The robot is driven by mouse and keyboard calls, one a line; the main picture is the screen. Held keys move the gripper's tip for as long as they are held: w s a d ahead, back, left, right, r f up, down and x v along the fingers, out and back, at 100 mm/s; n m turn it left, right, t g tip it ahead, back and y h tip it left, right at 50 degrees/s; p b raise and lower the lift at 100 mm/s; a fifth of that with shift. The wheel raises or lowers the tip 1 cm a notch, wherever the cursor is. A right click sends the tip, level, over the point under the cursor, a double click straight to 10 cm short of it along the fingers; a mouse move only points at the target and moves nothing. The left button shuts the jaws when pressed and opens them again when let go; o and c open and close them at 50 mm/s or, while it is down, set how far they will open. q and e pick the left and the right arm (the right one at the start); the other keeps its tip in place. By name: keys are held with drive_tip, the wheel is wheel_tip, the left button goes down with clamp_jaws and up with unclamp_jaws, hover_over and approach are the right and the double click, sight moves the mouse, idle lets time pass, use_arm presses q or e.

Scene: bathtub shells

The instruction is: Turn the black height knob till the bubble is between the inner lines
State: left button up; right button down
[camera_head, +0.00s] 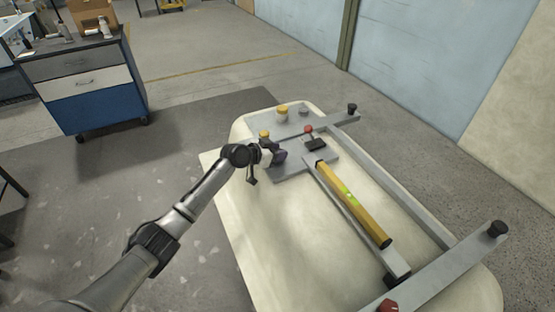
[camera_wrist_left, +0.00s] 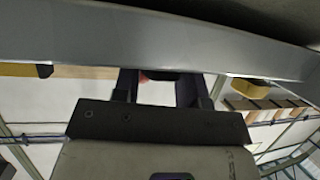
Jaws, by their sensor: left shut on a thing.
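The yellow spirit level (camera_head: 362,212) lies along a grey bar of the frame on the bathtub shell. Its green vial (camera_head: 349,195) shows, but the bubble and lines are too small to read. My left gripper (camera_head: 278,155) is at the left side of the frame's grey plate, shut on a dark round knob (camera_head: 281,157), which it partly hides. In the left wrist view, the fingers (camera_wrist_left: 160,88) reach under a grey bar, with a dark piece (camera_wrist_left: 163,77) between them. My right gripper is not in view.
Other black knobs stand at the frame's far end (camera_head: 352,108) and near right corner (camera_head: 497,229). Red knobs (camera_head: 308,130) (camera_head: 388,306) and yellow knobs (camera_head: 283,110) (camera_head: 264,134) stand nearby. The pale shell (camera_head: 270,240) is bare at the near left. A blue cabinet (camera_head: 100,100) stands behind.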

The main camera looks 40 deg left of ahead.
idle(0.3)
use_arm(q)
drive_tip(key=o, duration=0.9)
drive_tip(key=p+v, duration=0.4)
drive_tip(key=v, duration=1)
drive_tip(key=shift+a, duration=0.1)
drive_tip(key=shift+w, duration=0.1)
